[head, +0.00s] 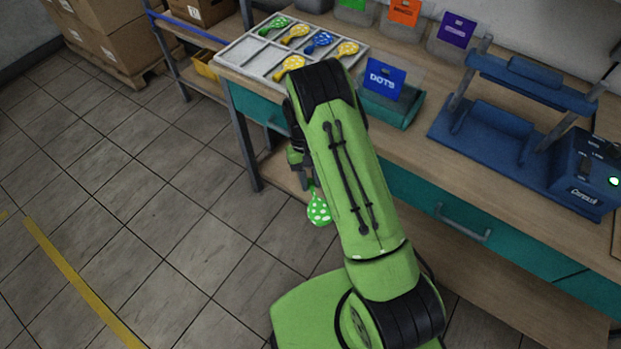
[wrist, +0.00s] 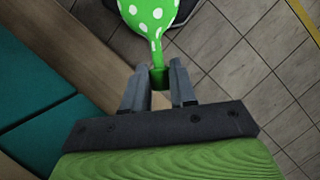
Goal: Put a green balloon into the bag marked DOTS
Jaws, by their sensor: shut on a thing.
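A green balloon with white dots (head: 319,209) hangs from my gripper (head: 306,180), in front of the bench and above the floor. In the wrist view the balloon (wrist: 150,10) is cut off by the top edge. My gripper (wrist: 160,82) is shut on its neck there. The blue bag marked DOTS (head: 384,79) stands upright in a teal holder (head: 398,115) on the bench, right of my arm. My arm partly hides the area beside the holder. Another green dotted balloon (head: 274,25) lies in the white tray (head: 240,52).
The tray also holds yellow balloons (head: 295,34) and a blue balloon (head: 319,42). Green, orange (head: 405,12) and purple (head: 457,30) bags stand at the back. A blue press (head: 500,125) occupies the bench's right side. Boxes (head: 115,30) stand at far left; open floor lies left.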

